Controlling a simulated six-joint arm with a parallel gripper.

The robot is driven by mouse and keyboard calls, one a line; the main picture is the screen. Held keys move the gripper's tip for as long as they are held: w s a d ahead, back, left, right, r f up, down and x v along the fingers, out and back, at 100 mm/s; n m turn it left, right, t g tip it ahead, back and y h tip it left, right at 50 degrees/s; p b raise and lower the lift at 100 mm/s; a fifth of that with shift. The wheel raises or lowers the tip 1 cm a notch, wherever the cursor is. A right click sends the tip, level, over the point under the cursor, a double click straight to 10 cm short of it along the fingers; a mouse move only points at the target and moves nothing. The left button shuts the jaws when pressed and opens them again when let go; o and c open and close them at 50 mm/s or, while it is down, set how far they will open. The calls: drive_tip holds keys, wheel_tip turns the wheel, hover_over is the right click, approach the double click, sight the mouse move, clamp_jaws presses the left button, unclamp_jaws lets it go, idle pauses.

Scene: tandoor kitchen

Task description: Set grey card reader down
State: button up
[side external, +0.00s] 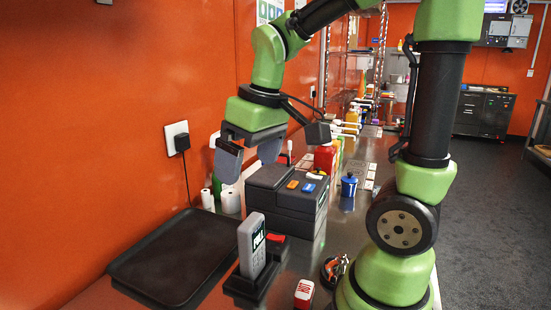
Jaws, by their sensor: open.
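The grey card reader (251,245) stands upright in a black base (251,287) on the counter, with its dark screen facing right. My gripper (249,157) is above and behind the card reader, apart from it. Its two grey fingers are spread, with nothing between them. The lower end of the card reader is hidden in the black base, so I cannot tell how deep it sits.
A black tray (128,268) lies left of the card reader. A dark box-shaped machine (283,208) stands behind it, with bottles and white rolls (207,199) nearby. A red and white block (304,293) lies to the right, and a blue canister (349,186) stands farther back.

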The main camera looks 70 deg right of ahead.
drive_tip(key=s+a+r+m+t+y, duration=0.1)
drive_tip(key=s+a+r+m+t, duration=0.1)
drive_tip(key=s, duration=0.5)
drive_tip(key=shift+s+a+r+t+y, duration=0.4)
drive_tip(key=shift+a+r+t, duration=0.6)
drive_tip(key=shift+a, duration=0.85)
